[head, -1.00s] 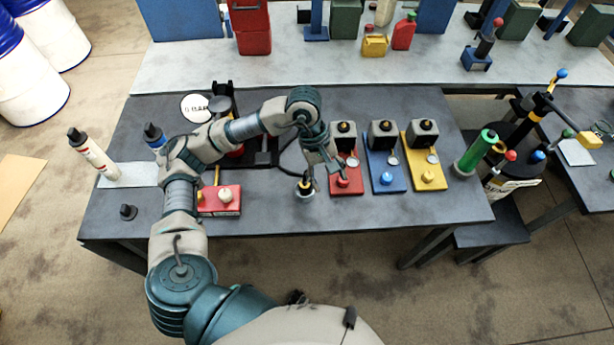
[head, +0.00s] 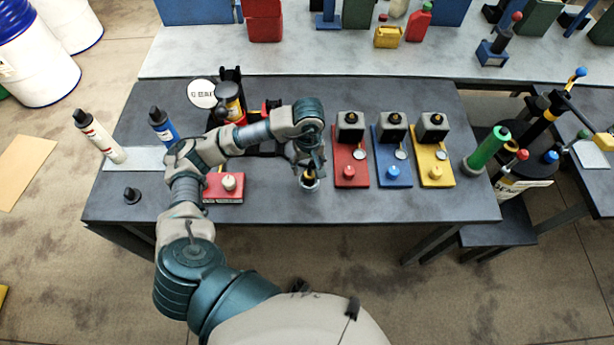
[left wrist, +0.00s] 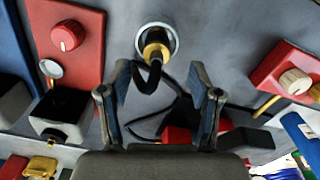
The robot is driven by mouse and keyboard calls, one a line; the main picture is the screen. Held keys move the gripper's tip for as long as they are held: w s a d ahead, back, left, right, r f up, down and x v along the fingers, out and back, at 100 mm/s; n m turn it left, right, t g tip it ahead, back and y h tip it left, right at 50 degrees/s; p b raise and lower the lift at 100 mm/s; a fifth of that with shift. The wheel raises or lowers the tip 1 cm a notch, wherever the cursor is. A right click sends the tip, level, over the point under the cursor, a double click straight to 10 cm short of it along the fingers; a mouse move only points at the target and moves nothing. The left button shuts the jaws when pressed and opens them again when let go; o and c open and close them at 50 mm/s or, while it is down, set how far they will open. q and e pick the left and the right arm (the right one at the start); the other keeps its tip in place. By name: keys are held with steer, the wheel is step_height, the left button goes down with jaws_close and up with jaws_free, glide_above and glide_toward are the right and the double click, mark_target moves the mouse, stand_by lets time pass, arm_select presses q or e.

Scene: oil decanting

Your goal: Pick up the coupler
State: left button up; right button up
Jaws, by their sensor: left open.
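The coupler (head: 309,179) is a small black and brass piece, seated upright in a round pale ring in the dark table top. In the left wrist view the coupler (left wrist: 155,47) has a black hose running from it. My left gripper (head: 307,165) hangs over the coupler and partly hides it in the head view. In the left wrist view the fingers of the left gripper (left wrist: 162,88) are spread apart with nothing between the tips. The coupler lies beyond the tips, slightly left of their middle. My right gripper is in no view.
Red (head: 351,180), blue (head: 393,181) and yellow (head: 436,181) pump units stand to the right. A red box with a pale knob (head: 226,187) is to the left. White (head: 98,135) and blue (head: 163,128) tubes stand farther left. The table front is mostly clear.

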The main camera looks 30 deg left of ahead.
mark_target(312, 172)
arm_select(q)
steer(key=f, duration=0.2)
steer(key=d+f, duration=0.1)
steer(key=shift+w+f, duration=0.15)
steer(key=shift+f, duration=0.55)
steer(key=shift+a+f, duration=0.25)
steer(key=shift+a, duration=0.5)
steer(key=c, duration=0.8)
steer(key=shift+d, duration=0.1)
steer(key=c, duration=0.3)
steer(key=shift+d, duration=0.35)
jaws_close()
steer(key=shift+d+r, duration=0.1)
steer(key=shift+r, duration=0.05)
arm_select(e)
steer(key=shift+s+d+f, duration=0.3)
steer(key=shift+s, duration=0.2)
